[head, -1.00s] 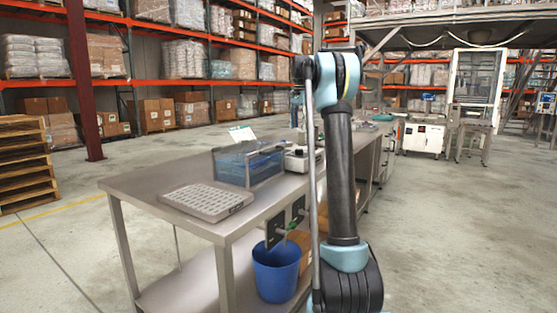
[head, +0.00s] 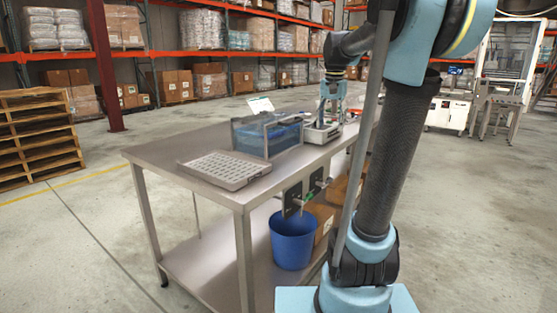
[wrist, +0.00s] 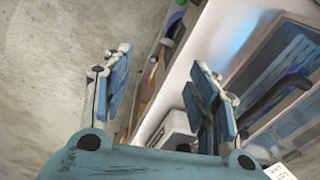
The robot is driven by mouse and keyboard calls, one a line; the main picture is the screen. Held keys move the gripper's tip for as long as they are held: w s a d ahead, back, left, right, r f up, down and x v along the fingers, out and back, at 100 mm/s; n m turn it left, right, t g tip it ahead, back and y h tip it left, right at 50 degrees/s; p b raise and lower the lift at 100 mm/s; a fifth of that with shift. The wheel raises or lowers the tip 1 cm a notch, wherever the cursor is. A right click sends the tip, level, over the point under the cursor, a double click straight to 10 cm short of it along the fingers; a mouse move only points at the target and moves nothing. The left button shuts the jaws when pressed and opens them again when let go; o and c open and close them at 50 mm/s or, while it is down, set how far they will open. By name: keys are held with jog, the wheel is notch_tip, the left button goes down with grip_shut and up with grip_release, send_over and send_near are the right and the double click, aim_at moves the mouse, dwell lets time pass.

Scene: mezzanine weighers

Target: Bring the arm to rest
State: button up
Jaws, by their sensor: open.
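My arm stands at the right of the head view, bent at the elbow, with its forearm reaching back over the bench. My gripper (head: 333,112) hangs above the far part of the steel bench (head: 155,155), near a small scale (head: 318,135). In the wrist view my gripper (wrist: 160,85) is open, its two blue-padded fingers well apart with nothing between them. Its exact height over the bench is hard to tell.
A clear blue bin (head: 252,137) and a grey tray with rows of pockets (head: 223,168) are on the bench. A blue bucket (head: 291,243) sits on the lower shelf. A pallet stack (head: 38,135) is far left. The floor in front is open.

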jog(key=s+f+n+t, duration=0.1)
jog(key=s+f+n, duration=0.4)
jog(key=s+f, duration=2.1)
jog(key=shift+s+f, duration=0.3)
jog(key=shift+s, duration=0.45)
jog(key=shift+w+f, duration=0.2)
jog(key=shift+w, duration=0.2)
jog(key=shift+c, duration=0.3)
